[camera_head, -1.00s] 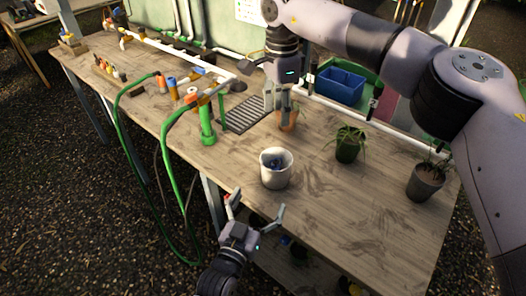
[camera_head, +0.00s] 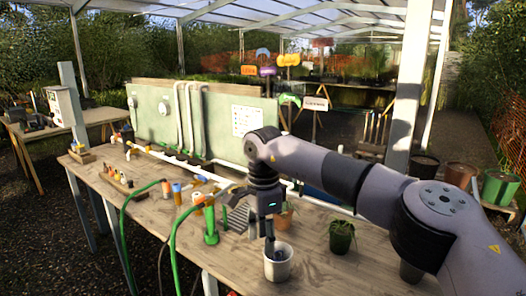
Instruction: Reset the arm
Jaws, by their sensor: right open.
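My right arm comes in from the right, and its gripper (camera_head: 269,240) points down over the workbench (camera_head: 330,270). The jaws are open, with no object seen between them. In the picture the fingertips overlap the far rim of the white pot (camera_head: 278,268), which holds something blue and dark; whether they touch it I cannot tell. A terracotta pot (camera_head: 285,217) is partly hidden behind the gripper.
A potted plant (camera_head: 341,237) stands right of the white pot. A green tube stand (camera_head: 211,225), a dark slotted tray (camera_head: 238,219) and green hoses (camera_head: 174,245) are to the left. White pipe (camera_head: 180,160) runs along the bench's back. Some bare bench lies around the pots.

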